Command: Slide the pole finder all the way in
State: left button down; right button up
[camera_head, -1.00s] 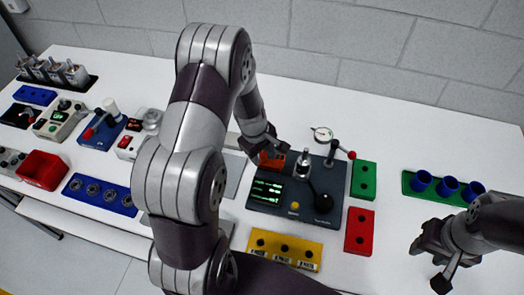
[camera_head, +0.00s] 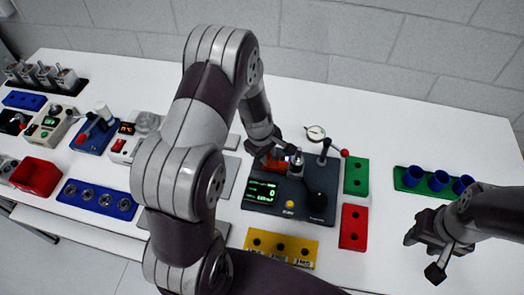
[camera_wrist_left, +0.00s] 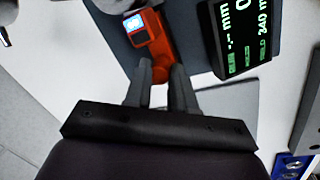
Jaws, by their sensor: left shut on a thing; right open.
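The orange pole finder (camera_head: 276,165) sits low on the dark grey station (camera_head: 262,216), just left of the upright silver motor (camera_head: 297,158). My left gripper (camera_head: 268,154) is shut on it from behind. In the left wrist view the pole finder (camera_wrist_left: 159,52) is between the two fingers, and its small lit screen (camera_wrist_left: 136,27) faces up. The station's display (camera_wrist_left: 238,35) shows green text with a large 0. Whether the pole finder touches the motor is hidden. My right gripper (camera_head: 432,255) is open and empty over the table at the right.
A dial gauge (camera_head: 315,132) and a red-knobbed lever (camera_head: 344,153) stand behind the motor. Green (camera_head: 356,175) and red (camera_head: 354,227) blocks lie right of the station, a yellow tray (camera_head: 281,245) in front. Blue cups (camera_head: 438,180) stand further right. The table's back right is clear.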

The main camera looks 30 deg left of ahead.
pick_arm(q)
jog(key=c, duration=0.9)
grip_release()
jog(key=shift+w+d+r, duration=0.1)
jog(key=shift+d, duration=0.05)
jog(key=shift+c, duration=0.2)
jog(key=shift+d, duration=0.2)
jog(key=shift+a+r, duration=0.15)
jog(key=shift+r, duration=0.15)
notch_tip(320, 180, up, 12)
jog(key=s, duration=0.2)
jog(key=shift+s+a, duration=0.2)
jog(key=shift+a, duration=0.1)
